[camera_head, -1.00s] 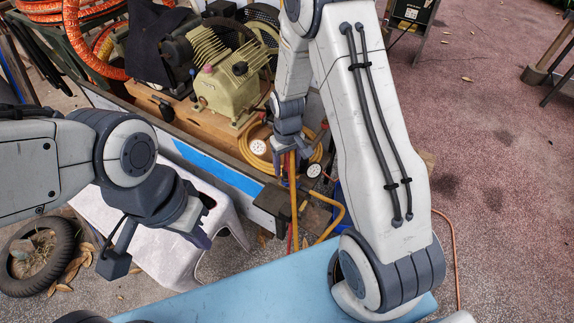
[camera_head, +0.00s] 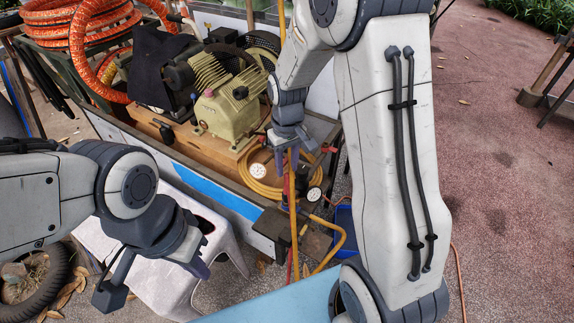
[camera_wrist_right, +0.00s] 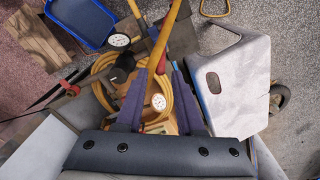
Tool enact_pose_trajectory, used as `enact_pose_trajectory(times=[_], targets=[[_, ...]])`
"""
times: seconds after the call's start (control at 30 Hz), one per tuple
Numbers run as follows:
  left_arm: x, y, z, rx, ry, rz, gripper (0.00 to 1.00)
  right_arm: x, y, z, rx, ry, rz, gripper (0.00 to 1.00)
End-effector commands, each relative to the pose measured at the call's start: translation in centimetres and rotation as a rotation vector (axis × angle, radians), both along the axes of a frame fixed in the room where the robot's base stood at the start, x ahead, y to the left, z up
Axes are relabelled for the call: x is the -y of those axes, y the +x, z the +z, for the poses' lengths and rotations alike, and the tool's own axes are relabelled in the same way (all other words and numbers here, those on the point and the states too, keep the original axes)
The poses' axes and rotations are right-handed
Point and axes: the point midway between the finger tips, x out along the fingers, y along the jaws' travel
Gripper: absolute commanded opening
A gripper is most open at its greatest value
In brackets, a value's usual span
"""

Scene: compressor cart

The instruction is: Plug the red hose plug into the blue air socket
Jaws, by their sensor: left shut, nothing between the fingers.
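My right gripper (camera_head: 290,160) points down over the near edge of the cart. In the right wrist view its two purple fingers (camera_wrist_right: 157,70) stand apart with a yellow-orange hose (camera_wrist_right: 165,32) running between the tips. I cannot tell whether they grip it. In the head view the yellow hose (camera_head: 293,225) runs down below this gripper, with thin red parts beside it. I cannot make out the red plug or the blue air socket for certain. My left gripper (camera_head: 201,268) is shut and empty, beside the white stool, well left of the hose.
The compressor (camera_head: 228,108) stands on the wooden cart bed, with a coiled yellow hose (camera_head: 262,183) and round gauges (camera_head: 257,170) near its front. A white stool (camera_head: 165,280) stands at the front left. A blue tray (camera_wrist_right: 80,22) lies on the ground. A light-blue surface (camera_head: 270,303) is nearest me.

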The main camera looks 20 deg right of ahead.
Motion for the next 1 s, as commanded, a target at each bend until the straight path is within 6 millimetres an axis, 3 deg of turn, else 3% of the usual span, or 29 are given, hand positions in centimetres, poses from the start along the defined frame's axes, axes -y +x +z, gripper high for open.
enact_pose_trajectory(times=[0.03, 0.07, 0.1, 0.27, 0.7, 1.0], targets=[[0.0, 0.0, 0.3, 0.000, 0.000, 0.000, 0.00, 0.0, 0.0, 0.2, -0.001, 0.000, -0.014, 0.13], [0.0, 0.0, 0.6, 0.000, 0.000, 0.000, 0.00, 0.0, 0.0, 0.2, -0.001, 0.000, -0.030, 0.02], [0.0, 0.0, 1.0, 0.000, 0.000, 0.000, 0.00, 0.0, 0.1, 0.4, -0.002, 0.000, -0.061, 0.00], [0.0, 0.0, 3.9, 0.000, 0.000, -0.002, 0.00, 0.0, 0.4, 1.0, -0.007, 0.001, -0.298, 0.00], [0.0, 0.0, 12.7, 0.001, 0.000, -0.006, 0.00, 0.0, 0.6, 1.4, -0.010, 0.003, -1.243, 0.00], [0.0, 0.0, 15.5, 0.001, 0.000, -0.008, 0.00, 0.0, 0.3, 1.0, -0.007, 0.005, -1.634, 0.00]])
